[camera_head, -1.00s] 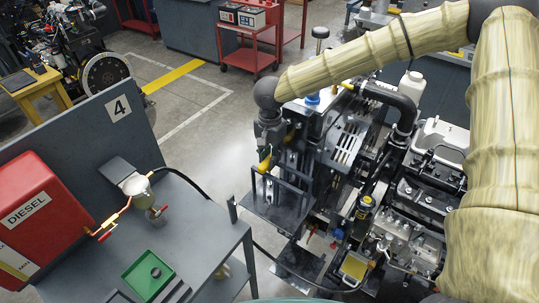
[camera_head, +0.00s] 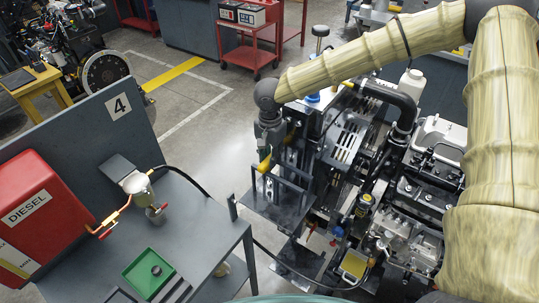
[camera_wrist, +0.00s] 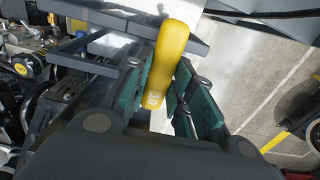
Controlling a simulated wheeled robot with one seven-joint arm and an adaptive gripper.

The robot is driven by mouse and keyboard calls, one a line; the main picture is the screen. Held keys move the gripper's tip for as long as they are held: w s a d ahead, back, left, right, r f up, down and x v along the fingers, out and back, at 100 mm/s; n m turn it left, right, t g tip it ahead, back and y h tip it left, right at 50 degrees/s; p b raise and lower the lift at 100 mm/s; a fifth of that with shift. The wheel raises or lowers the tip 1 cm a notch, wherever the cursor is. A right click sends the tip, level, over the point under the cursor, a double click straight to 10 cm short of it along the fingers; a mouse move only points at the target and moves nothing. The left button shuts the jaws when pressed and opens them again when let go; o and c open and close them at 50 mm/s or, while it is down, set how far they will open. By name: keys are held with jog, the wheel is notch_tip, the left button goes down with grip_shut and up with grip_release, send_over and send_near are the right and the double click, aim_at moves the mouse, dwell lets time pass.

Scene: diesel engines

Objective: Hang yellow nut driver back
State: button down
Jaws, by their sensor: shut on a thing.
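The yellow nut driver (camera_wrist: 168,58) is held between the green-padded fingers of my gripper (camera_wrist: 158,92) in the wrist view. Its rounded handle end points toward the top of that view, and the fingers hide part of its lower end. In the head view my gripper (camera_head: 268,145) points down, with the yellow nut driver (camera_head: 265,162) showing at its lower end. They are over or beside a dark metal rack (camera_head: 256,203) with upright bars on the engine stand's near left side. I cannot tell whether the nut driver touches the rack.
The diesel engine (camera_head: 410,190) fills the right side, close to my arm. A grey bench (camera_head: 205,225) with a red diesel tank (camera_head: 40,215) and a green tray (camera_head: 135,275) stands at the left. Open floor (camera_head: 200,125) lies behind the bench.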

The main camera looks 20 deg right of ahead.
jog(key=c, duration=0.8)
grip_release()
jog(key=shift+r, duration=1.85)
notch_tip(320, 180, up, 6)
jog(key=shift+f, duration=0.1)
dwell(0.6)
